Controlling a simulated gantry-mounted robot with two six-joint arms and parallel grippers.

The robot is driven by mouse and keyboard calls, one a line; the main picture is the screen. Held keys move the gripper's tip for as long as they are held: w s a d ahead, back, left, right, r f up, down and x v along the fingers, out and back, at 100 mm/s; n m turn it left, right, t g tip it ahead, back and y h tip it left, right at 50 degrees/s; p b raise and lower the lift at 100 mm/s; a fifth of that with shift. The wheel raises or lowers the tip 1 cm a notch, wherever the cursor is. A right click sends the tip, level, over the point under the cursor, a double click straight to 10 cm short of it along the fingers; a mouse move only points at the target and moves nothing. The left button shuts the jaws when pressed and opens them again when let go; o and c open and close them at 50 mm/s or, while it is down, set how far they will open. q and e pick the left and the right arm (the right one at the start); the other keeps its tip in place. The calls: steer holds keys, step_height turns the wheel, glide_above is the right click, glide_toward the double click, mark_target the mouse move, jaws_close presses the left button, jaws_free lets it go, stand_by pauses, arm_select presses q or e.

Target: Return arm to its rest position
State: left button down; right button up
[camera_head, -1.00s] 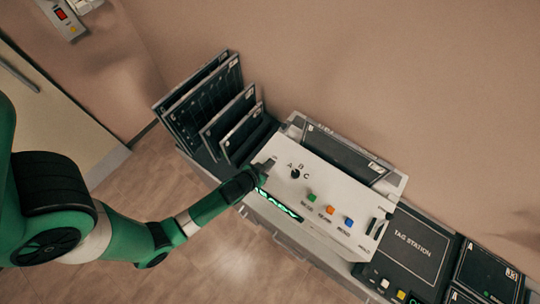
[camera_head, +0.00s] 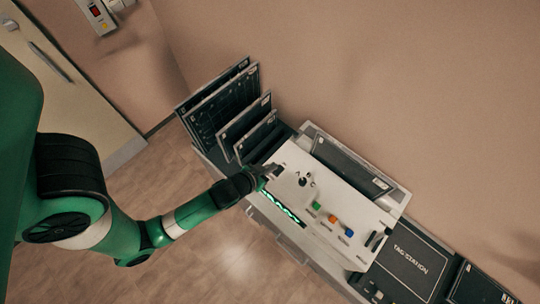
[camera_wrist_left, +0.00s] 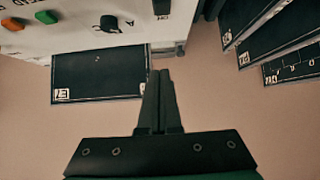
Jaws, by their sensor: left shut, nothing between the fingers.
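My left arm comes in from the left in the head view, and its gripper (camera_head: 274,170) is over the left end of the white control console (camera_head: 318,222). Its fingers are shut and empty, just left of the black selector knob (camera_head: 302,181). In the left wrist view the closed fingers (camera_wrist_left: 161,85) point toward the console, with the knob (camera_wrist_left: 109,23) to their upper left. Whether the fingertips touch the console cannot be told. My right gripper is in neither view.
Several upright dark panels (camera_head: 225,108) stand in a rack left of the console. A dark panel (camera_head: 349,162) leans behind it. Green, orange and blue buttons (camera_head: 333,219) sit right of the knob. A tag station (camera_head: 413,260) lies further right. Open floor (camera_head: 190,265) is at lower left.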

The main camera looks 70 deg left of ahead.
arm_select(q)
steer(key=shift+s+d+r, duration=0.15)
steer(key=shift+s+r, duration=0.15)
steer(key=shift+r, duration=0.2)
